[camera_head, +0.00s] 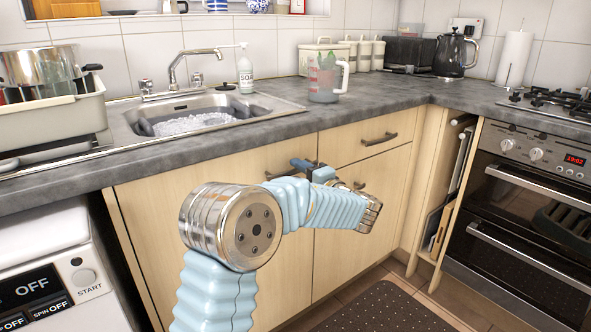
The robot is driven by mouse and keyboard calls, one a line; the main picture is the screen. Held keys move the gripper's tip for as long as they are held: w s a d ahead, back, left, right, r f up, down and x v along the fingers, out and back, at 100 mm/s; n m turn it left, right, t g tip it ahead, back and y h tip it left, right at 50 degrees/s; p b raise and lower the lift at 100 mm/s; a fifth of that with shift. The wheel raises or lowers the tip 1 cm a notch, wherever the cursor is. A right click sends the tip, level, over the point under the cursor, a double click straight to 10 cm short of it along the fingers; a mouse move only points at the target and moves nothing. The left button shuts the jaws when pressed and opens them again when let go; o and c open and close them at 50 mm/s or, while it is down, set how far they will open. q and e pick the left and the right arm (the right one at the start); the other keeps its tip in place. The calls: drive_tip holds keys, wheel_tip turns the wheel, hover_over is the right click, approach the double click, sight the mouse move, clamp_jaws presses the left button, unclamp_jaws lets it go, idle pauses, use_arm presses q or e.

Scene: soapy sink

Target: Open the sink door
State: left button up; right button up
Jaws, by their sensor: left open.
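The sink door (150,205) is the light wooden cabinet door below the sink, left of a second wooden door (330,250). It looks closed, flush with the cabinet front. My left arm reaches up from the bottom and bends across the doors. My left gripper (304,165) is at the upper right corner of the sink door, near the seam between the doors. It is small in the view and partly hidden by my own arm. The sink door's handle cannot be made out clearly behind the gripper, so I cannot tell whether they touch. My right gripper is not in view.
The sink (200,115) with suds is set in the grey worktop (385,108) above. A measuring jug (324,80) stands near the worktop edge. A drawer handle (379,139) sticks out to the right. A washing machine (60,280) is left, an oven (530,205) right.

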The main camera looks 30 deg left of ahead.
use_arm(q)
drive_tip(key=shift+x, duration=0.85)
clamp_jaws()
